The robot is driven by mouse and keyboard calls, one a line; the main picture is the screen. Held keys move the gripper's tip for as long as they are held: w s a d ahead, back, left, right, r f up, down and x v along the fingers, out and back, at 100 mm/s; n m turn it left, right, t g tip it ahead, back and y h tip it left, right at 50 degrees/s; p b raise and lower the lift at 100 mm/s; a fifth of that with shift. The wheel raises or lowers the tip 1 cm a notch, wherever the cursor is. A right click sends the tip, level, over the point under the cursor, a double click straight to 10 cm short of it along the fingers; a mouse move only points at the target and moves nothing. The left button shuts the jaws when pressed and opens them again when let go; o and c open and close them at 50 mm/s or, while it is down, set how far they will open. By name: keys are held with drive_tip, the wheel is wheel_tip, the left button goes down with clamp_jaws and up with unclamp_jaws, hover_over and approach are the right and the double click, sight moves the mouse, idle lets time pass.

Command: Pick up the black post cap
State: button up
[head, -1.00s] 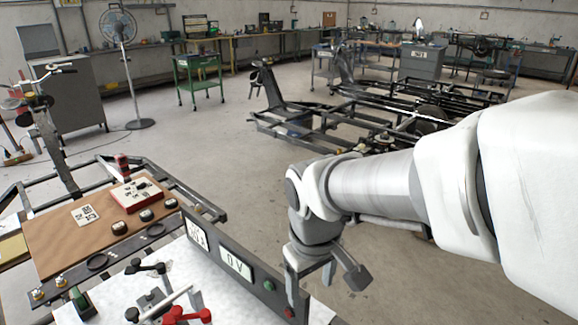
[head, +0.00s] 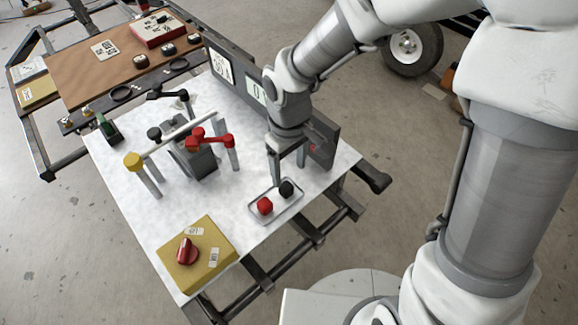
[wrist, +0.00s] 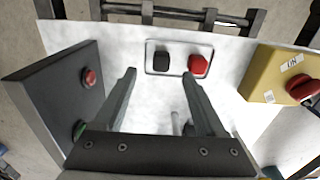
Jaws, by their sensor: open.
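The black post cap (head: 286,188) sits in a small shallow tray (head: 262,220) near the front right edge of the white bench top. A red cap (head: 264,206) lies beside it in the same tray. My gripper (head: 290,168) is open and empty, above the bench just behind the tray. In the wrist view, the black cap (wrist: 161,62) lies beyond and between the two fingertips (wrist: 170,72), with the red cap (wrist: 199,66) to its right. The fingers do not appear to touch either cap.
A dark upright panel (head: 322,145) with displays stands close beside my gripper. A yellow box with a red knob (head: 222,238) sits at the bench's front. Red, black and yellow clamp parts (head: 195,158) stand in the middle. Bare bench top lies between box and tray.

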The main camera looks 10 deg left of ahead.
sight(286, 186)
drive_tip(key=shift+w+a+f+b, duration=0.15)
drive_tip(key=shift+f+b, duration=0.65)
drive_tip(key=shift+f, duration=0.95)
drive_tip(key=shift+s+a+f+b, duration=0.1)
drive_tip(key=shift+a+f+b, duration=0.15)
drive_tip(key=shift+f+b, duration=1)
drive_tip(key=shift+f+p, duration=0.4)
drive_tip(key=shift+p, duration=0.15)
drive_tip(key=shift+c, duration=0.3)
clamp_jaws()
